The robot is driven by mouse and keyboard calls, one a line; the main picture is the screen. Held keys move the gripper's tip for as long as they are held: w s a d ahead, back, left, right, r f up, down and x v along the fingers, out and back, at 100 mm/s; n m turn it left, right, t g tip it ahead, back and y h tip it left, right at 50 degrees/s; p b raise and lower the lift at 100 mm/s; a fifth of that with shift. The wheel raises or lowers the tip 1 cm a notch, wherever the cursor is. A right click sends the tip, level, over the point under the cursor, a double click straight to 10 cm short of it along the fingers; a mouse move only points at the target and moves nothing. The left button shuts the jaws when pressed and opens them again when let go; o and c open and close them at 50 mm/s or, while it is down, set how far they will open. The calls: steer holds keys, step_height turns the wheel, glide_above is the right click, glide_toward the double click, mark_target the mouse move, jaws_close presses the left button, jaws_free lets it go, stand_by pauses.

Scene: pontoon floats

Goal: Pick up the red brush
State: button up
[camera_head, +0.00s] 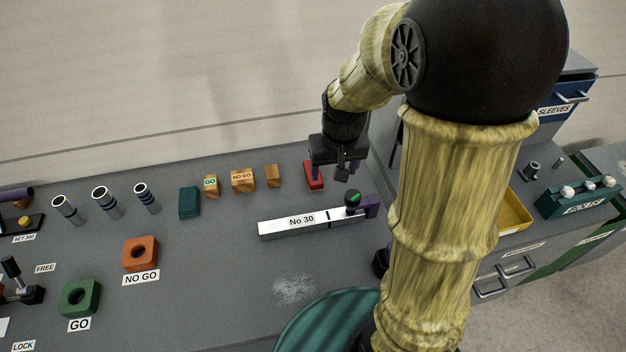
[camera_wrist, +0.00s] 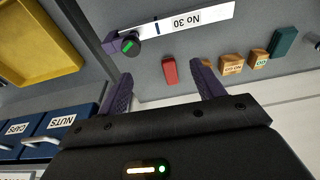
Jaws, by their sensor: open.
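The red brush (camera_head: 313,181) is a small red block lying on the grey bench near its back edge, right of the wooden blocks. In the head view my gripper (camera_head: 333,175) hangs just above and beside it, hiding part of it. In the wrist view the red brush (camera_wrist: 169,71) lies beyond the fingertips, between their lines and nearer the middle. My gripper (camera_wrist: 163,85) is open and empty, its two purple fingers spread apart. It does not appear to touch the brush.
The No 30 bar (camera_head: 310,219) with its dark green-marked knob (camera_head: 352,199) lies in front of the brush. Wooden blocks (camera_head: 243,180) and a dark green block (camera_head: 189,202) stand to its left. A yellow tray (camera_head: 514,212) is at the right. Bench between is clear.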

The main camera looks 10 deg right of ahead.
steer(key=w+f+g+b, duration=0.1)
steer(key=w+f+b, duration=0.2)
steer(key=w, duration=0.6)
steer(key=w+f+g+b, duration=0.1)
steer(key=w+f+b, duration=0.2)
steer(key=w, duration=0.6)
steer(key=shift+w+b, duration=0.2)
steer(key=shift+b, duration=0.1)
steer(key=shift+d+f, duration=0.1)
steer(key=shift+f, duration=0.1)
step_height(320, 180, down, 12)
steer(key=shift+p, duration=0.9)
steer(key=shift+f, duration=0.1)
steer(key=shift+w+a+f+p, duration=0.15)
steer(key=shift+f+p, duration=0.3)
steer(key=shift+f, duration=0.8)
steer(key=shift+w+a+f+p, duration=0.15)
steer(key=shift+f+p, duration=0.3)
steer(key=shift+f, duration=0.8)
